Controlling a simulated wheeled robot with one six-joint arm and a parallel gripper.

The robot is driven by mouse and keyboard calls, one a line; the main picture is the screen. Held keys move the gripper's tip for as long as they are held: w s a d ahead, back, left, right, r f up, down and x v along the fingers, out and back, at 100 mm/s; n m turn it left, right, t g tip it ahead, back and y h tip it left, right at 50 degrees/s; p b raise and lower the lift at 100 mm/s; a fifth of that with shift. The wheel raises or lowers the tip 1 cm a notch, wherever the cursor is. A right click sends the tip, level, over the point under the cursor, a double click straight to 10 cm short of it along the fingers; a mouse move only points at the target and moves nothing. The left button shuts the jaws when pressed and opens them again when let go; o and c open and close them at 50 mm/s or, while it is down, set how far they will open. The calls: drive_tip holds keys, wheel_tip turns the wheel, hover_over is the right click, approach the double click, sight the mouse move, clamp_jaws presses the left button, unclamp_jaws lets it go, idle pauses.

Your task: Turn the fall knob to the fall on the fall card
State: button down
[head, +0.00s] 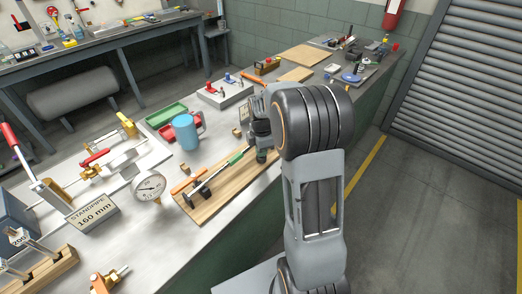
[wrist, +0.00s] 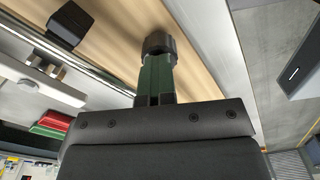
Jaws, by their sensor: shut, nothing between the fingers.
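My gripper (head: 262,155) is over the right part of the wooden board on the bench, partly hidden behind my arm in the head view. In the wrist view its dark green fingers (wrist: 155,78) are together, with a black rounded piece at their far end. I cannot tell whether that piece is part of the fingers or a separate thing. I cannot make out the fall knob or the fall card in either view.
A wooden board (head: 215,200) holds a green-handled tool (head: 228,165). A round gauge (head: 149,186), blue mug (head: 186,132), red tray (head: 172,132) and green tray (head: 166,115) are nearby. A grey box with red and blue knobs (head: 226,93) stands behind. Open floor lies right of the bench.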

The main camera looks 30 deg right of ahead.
drive_tip(key=shift+n, duration=0.8)
drive_tip(key=n, duration=0.4)
drive_tip(key=shift+n, duration=0.3)
drive_tip(key=n, duration=0.4)
drive_tip(key=c, duration=1.4)
unclamp_jaws()
